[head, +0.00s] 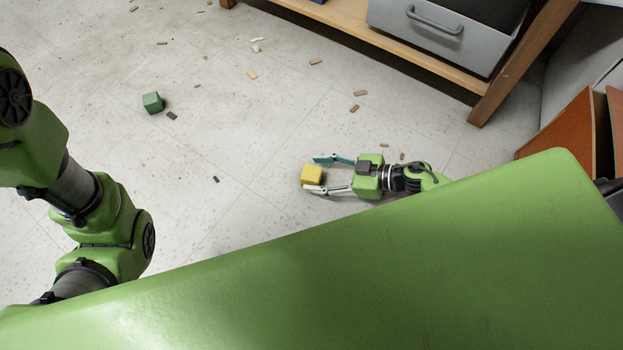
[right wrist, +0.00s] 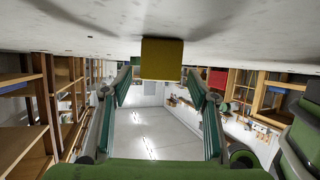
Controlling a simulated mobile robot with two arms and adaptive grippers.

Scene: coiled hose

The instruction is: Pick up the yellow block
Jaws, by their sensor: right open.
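The yellow block (head: 311,175) lies on the floor, right of the middle in the head view. My right gripper (head: 316,173) is low by the floor and open, with its fingers pointing left. Its fingertips are on either side of the block, at about its near part. In the right wrist view the block (right wrist: 161,59) is centred between the two open fingers (right wrist: 159,78), with a gap showing on both sides. I cannot tell how deep between the fingers it sits. My left arm shows at the left, but its gripper is out of view.
A green block (head: 152,102) lies on the floor at the upper left. Small wood scraps (head: 252,74) are scattered about. A wooden shelf unit with a grey drawer (head: 430,28) stands at the top right. An orange-brown panel (head: 563,133) is at the right. Floor left of the yellow block is mostly clear.

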